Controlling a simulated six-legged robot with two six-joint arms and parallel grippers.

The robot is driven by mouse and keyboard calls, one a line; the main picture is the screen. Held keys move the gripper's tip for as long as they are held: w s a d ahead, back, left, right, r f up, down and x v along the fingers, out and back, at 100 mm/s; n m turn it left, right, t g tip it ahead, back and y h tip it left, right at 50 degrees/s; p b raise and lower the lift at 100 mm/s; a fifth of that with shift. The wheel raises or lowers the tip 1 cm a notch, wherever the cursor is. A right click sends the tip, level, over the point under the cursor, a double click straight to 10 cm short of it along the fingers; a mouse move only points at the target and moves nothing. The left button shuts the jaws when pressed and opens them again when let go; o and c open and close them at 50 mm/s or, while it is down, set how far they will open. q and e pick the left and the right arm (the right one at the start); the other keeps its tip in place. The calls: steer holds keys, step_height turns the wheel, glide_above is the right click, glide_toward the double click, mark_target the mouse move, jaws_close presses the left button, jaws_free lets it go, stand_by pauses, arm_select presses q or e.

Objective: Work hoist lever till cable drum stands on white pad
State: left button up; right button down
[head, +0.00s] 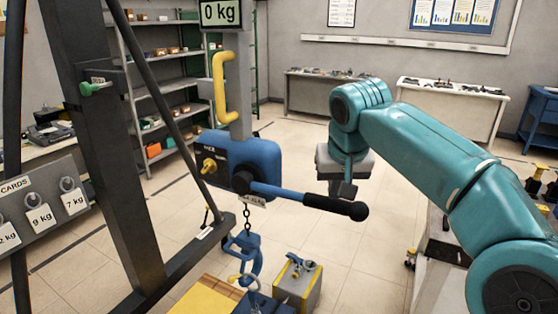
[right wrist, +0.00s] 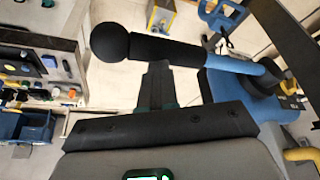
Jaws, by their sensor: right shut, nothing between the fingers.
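In the right wrist view the black grip (right wrist: 165,50) lies just beyond my fingertips. My right gripper (head: 347,190) is shut and empty beside the grip; I cannot tell whether it touches. Its fingers also show in the right wrist view (right wrist: 156,85). A chain (head: 247,220) runs down to a blue hook (head: 250,258). I cannot make out the cable drum or white pad. My left gripper is out of view.
A display (head: 220,13) above the hoist reads 0 kg. A black frame (head: 100,150) stands left, with a weight-card board (head: 40,195). A grey and yellow block (head: 297,288) stands below right of the hook. Shelves (head: 165,95) and benches line the walls.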

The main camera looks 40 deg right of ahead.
steer(key=r+p, duration=0.4)
steer(key=w+r+p, duration=0.1)
steer(key=r+p, duration=0.1)
steer(key=p, duration=0.1)
steer(key=shift+a+r, duration=0.25)
steer(key=r, duration=0.3)
steer(key=shift+w+a+r, duration=0.2)
steer(key=shift+w+r, duration=0.05)
steer(key=shift+w, duration=0.05)
steer(key=shift+w+f, duration=0.1)
steer(key=shift+w, duration=0.1)
steer(key=shift+s, duration=0.1)
